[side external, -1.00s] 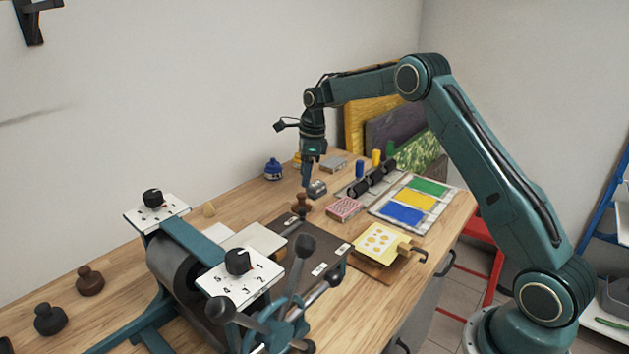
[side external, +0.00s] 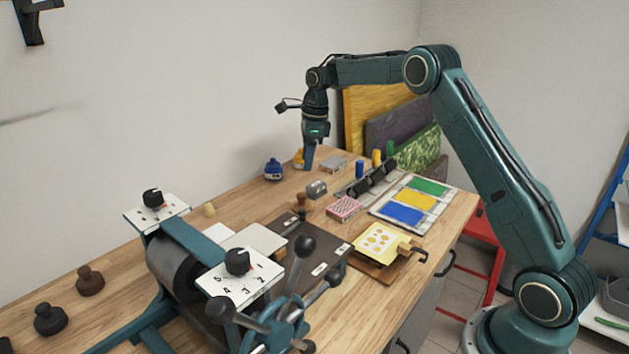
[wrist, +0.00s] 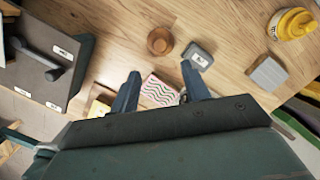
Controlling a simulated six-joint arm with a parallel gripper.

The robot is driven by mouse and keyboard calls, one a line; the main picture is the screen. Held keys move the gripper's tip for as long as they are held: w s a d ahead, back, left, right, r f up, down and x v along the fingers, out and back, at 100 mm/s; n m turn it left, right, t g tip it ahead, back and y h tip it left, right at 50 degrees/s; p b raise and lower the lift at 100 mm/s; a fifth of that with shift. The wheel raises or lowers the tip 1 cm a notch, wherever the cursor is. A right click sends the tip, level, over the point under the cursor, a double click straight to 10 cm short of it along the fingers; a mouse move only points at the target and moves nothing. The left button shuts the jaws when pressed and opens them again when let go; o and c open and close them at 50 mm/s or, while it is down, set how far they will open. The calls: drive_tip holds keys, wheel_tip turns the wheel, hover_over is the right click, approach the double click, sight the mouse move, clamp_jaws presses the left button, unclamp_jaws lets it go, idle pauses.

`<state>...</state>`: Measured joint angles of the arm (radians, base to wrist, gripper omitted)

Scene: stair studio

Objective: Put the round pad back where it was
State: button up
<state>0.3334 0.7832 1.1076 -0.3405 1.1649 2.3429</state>
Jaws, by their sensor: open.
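A small brown round-based piece with a knob, which may be the round pad, stands on the wooden bench (side external: 301,203); it also shows in the wrist view (wrist: 160,41), upright beyond my fingertips. Two similar knobbed pieces, one brown (side external: 90,281) and one black (side external: 49,319), stand at the bench's left end. I cannot tell which one the task means. My gripper (side external: 308,168) is open and empty above the bench, pointing down; its two fingers are spread apart in the wrist view (wrist: 160,71). A small grey tin (side external: 317,188) lies close by, near the right finger in the wrist view (wrist: 198,56).
A press with a spoked wheel (side external: 284,322) fills the front.

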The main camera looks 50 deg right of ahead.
drive_tip(key=s+a+r+n+t, duration=0.1)
drive_tip(key=s+a+r+n, duration=0.45)
drive_tip(key=s+r, duration=0.25)
drive_tip(key=s+a+r+n+t, duration=0.1)
drive_tip(key=s+a+r+n, duration=0.4)
drive_tip(key=s+r+n, duration=0.3)
drive_tip(key=s+a+f+n+t, duration=0.1)
drive_tip(key=s+n, duration=0.5)
drive_tip(key=s, duration=0.6)
drive_tip(key=s+a+f+n+t+h, duration=0.1)
drive_tip(key=s+a+f+n, duration=0.2)
drive_tip(key=s+n, duration=0.4)
drive_tip(key=s, duration=0.5)
drive_tip(key=shift+a+f, duration=0.3)
drive_tip(key=shift+f, duration=0.05)
drive_tip(key=shift+n, duration=0.25)
